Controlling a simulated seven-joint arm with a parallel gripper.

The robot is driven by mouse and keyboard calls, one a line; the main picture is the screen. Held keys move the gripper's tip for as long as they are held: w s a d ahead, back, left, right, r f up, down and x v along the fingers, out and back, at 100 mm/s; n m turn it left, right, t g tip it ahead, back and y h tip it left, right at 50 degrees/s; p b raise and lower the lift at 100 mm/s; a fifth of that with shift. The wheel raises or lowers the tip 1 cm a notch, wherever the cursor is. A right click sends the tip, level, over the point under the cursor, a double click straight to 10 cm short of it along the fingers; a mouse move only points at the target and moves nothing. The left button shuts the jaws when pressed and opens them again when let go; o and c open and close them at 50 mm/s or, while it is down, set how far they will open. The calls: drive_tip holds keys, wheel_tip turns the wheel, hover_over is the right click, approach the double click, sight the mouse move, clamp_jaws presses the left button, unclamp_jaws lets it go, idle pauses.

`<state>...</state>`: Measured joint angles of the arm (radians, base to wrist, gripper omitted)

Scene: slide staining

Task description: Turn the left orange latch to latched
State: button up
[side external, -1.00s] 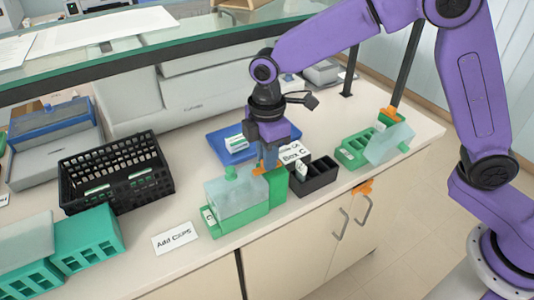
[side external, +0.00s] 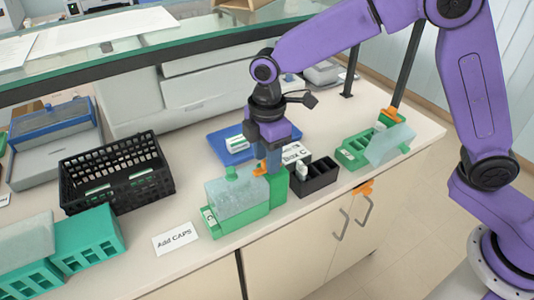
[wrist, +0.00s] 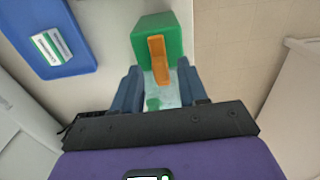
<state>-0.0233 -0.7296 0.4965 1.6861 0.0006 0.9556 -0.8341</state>
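The left orange latch (side external: 260,168) is on the right end of a green box (side external: 222,225) with a pale translucent lid (side external: 235,193). In the wrist view the latch (wrist: 159,62) is a long orange lever across the green end block (wrist: 152,30). My gripper (side external: 270,170) points down at that end of the box. In the wrist view my gripper (wrist: 160,72) has its two blue fingers apart, with the latch's lower end between them and a gap on each side. Contact with the latch cannot be told. The side view partly hides the latch's base.
A black divided rack (side external: 318,179) and a Box C card (side external: 296,153) stand close to the right. Farther right is another green box (side external: 350,157) with an orange latch (side external: 391,113). A blue tray (side external: 222,144) lies behind. A black basket (side external: 118,205) stands left.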

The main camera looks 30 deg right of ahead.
wheel_tip(320, 180, up, 12)
idle(0.6)
idle(0.4)
drive_tip(key=s+d+f+m, duration=0.2)
drive_tip(key=s+d+f, duration=0.2)
drive_tip(key=s+d, duration=0.7)
drive_tip(key=s+d+f+m, duration=0.3)
drive_tip(key=s+d, duration=0.8)
drive_tip(key=s, duration=0.4)
drive_tip(key=shift+f+m, duration=0.3)
drive_tip(key=shift+f, duration=0.3)
drive_tip(key=shift+o, duration=0.4)
drive_tip(key=shift+d, duration=0.1)
